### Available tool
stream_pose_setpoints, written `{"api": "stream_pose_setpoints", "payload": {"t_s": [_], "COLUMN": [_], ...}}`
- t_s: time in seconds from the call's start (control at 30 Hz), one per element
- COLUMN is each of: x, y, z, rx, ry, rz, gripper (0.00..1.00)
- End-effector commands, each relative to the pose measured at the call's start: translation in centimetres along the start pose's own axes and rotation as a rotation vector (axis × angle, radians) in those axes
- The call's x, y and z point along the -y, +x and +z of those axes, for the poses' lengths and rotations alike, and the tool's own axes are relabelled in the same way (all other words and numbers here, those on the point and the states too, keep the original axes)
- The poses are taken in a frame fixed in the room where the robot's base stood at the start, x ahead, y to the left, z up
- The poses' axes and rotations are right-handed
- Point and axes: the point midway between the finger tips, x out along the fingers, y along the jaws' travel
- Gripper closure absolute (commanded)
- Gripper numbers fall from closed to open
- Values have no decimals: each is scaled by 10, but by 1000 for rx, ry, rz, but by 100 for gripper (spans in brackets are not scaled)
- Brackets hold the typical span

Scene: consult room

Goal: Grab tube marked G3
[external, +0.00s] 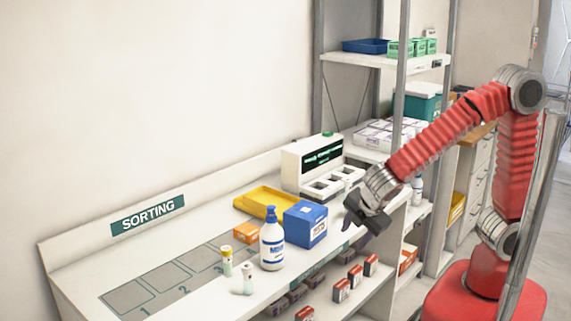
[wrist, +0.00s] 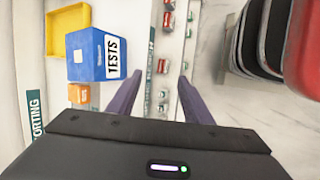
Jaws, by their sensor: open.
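Two small tube-like containers stand upright on the white counter in the external view: one with a yellow cap (external: 227,262) and one with a pale cap (external: 248,279). Their marks are too small to read, so I cannot tell which, if any, is G3. Neither shows in the wrist view. My gripper (external: 358,217) is open and empty near the counter's front edge, to the right of the blue box and well away from the containers. In the wrist view my spread fingers (wrist: 158,90) have the counter edge and lower shelf beneath them.
A blue box (external: 305,224) marked TESTS, a pump bottle (external: 272,240), an orange box (external: 247,232) and a yellow tray (external: 250,200) crowd the counter. A white device (external: 300,158) stands behind. Small red boxes (external: 341,290) line the lower shelf.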

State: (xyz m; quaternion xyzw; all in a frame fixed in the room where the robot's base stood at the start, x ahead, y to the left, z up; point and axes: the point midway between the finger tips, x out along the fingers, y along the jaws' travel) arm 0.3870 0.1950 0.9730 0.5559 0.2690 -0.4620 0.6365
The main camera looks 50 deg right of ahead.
Motion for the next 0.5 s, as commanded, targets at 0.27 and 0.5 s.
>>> {"api": "stream_pose_setpoints", "payload": {"t_s": [0.27, 0.5], "x": [-17, -32], "y": [4, -8], "z": [-88, -172], "rx": [38, 87], "ry": [-522, -960], "rz": [236, 483], "gripper": [54, 54]}}
